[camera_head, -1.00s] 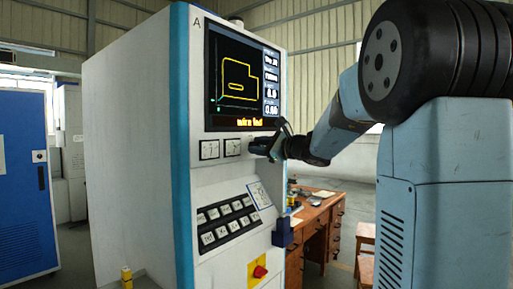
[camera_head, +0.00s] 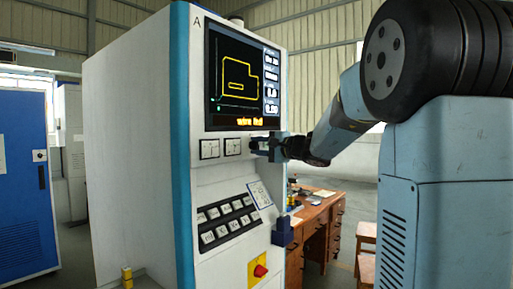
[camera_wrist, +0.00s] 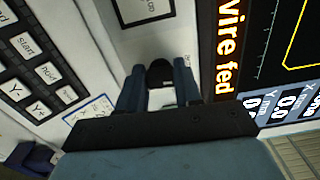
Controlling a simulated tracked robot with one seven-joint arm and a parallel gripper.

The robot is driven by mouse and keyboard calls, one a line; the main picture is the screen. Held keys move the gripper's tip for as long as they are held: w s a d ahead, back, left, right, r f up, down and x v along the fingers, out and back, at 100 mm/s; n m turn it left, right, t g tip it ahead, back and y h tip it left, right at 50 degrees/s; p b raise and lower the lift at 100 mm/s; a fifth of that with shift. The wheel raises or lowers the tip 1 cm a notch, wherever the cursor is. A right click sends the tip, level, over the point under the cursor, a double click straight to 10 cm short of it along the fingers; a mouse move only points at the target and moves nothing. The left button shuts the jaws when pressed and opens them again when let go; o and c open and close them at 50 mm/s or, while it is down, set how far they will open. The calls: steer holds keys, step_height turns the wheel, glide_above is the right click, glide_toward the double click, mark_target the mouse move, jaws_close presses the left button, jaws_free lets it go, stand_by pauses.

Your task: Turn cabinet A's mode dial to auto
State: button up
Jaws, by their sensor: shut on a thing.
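Cabinet A (camera_head: 130,150), marked with an "A" at its top, is white with blue edges. Its mode dial (camera_wrist: 160,72), a black knob, sits on the white panel below the screen. My gripper (camera_wrist: 158,80) is shut on the dial, one blue finger on each side of it. In the head view my gripper (camera_head: 268,146) reaches the panel from the right and hides the dial. The dial's position marks are mostly covered, so its setting cannot be read.
The lit screen (camera_head: 240,80) reads "wire fed" just above my gripper. Below are a button pad (camera_head: 228,222) and a red knob on yellow (camera_head: 259,271). A wooden desk (camera_head: 322,225) stands behind at right.

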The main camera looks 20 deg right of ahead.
steer(key=shift+a+f+n, duration=0.15)
steer(key=shift+f+n, duration=0.15)
steer(key=shift+f, duration=0.05)
stand_by(0.3)
steer(key=o, duration=1)
steer(key=shift+r, duration=0.15)
steer(key=shift+o, duration=0.2)
steer(key=v, duration=1.4)
steer(key=shift+w, duration=0.1)
